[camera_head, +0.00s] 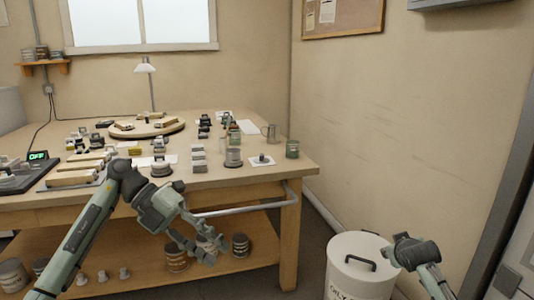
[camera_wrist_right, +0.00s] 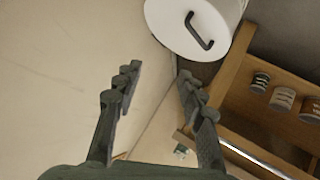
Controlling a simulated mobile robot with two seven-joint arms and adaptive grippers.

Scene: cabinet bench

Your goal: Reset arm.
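My left gripper (camera_head: 216,251) hangs in front of the bench, below the tabletop edge and before the lower shelf. Its two fingers are apart and nothing shows between them. My right gripper (camera_wrist_right: 158,77) is open and empty in the right wrist view, its two fingers apart with wall and floor beyond. In the head view the right arm's end shows at the lower right, beside the white bin (camera_head: 358,262); its fingers cannot be made out there.
The wooden bench (camera_head: 230,178) carries a round board (camera_head: 174,128), a lamp (camera_head: 146,68), a green jar (camera_head: 292,149) and many small items. A metal rail (camera_head: 240,207) runs along its front. Cans (camera_head: 240,245) stand on the lower shelf. The right wall is bare low down.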

